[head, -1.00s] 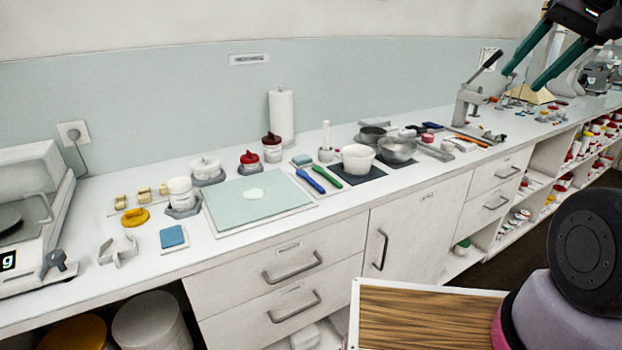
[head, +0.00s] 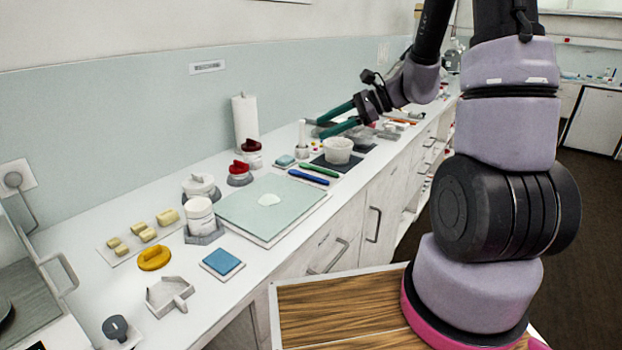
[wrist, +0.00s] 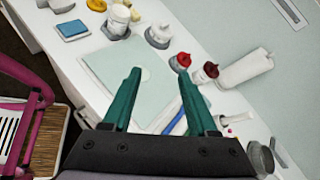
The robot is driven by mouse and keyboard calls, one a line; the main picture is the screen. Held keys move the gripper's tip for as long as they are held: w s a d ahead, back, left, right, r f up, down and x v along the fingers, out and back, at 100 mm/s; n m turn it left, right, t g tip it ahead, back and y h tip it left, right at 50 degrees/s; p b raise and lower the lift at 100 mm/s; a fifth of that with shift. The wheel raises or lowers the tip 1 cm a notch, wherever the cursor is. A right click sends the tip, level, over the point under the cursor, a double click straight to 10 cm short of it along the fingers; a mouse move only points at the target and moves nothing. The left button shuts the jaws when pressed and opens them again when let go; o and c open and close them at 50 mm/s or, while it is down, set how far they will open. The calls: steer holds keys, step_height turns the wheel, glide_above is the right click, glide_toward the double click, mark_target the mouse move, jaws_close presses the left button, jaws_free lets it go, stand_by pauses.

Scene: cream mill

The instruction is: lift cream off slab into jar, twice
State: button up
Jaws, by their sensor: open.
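The pale green slab (head: 235,214) lies on the bench with a small white cream blob (head: 269,199) on it. The slab (wrist: 105,88) and the blob (wrist: 145,73) also show in the wrist view. A white jar (head: 201,212) stands in a grey holder at the slab's left; I cannot tell if it is lidded. Behind it is a white-topped jar (head: 199,187). Two red-topped jars (head: 239,172) stand behind the slab. A blue spatula (head: 308,177) and a green spatula (head: 320,170) lie at its right. My gripper (head: 323,127) is open and empty above the bench.
A paper towel roll (head: 245,128) stands near the wall. A white bowl (head: 338,150) is right of the spatulas. A blue pad (head: 222,263), yellow oval (head: 154,258) and grey angled tray (head: 168,296) lie at the front left. A balance (head: 40,290) fills the left end.

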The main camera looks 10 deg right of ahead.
steer(key=w+d+f+m+t, duration=0.2)
steer(key=w+f+m, duration=0.3)
steer(key=f, duration=0.3)
steer(key=m+t+h, duration=0.2)
steer(key=m+t, duration=0.2)
steer(key=m, duration=0.1)
glide_toward(314, 177)
steer(key=shift+x, duration=4.1)
steer(key=shift+w+d, duration=0.1)
jaws_close()
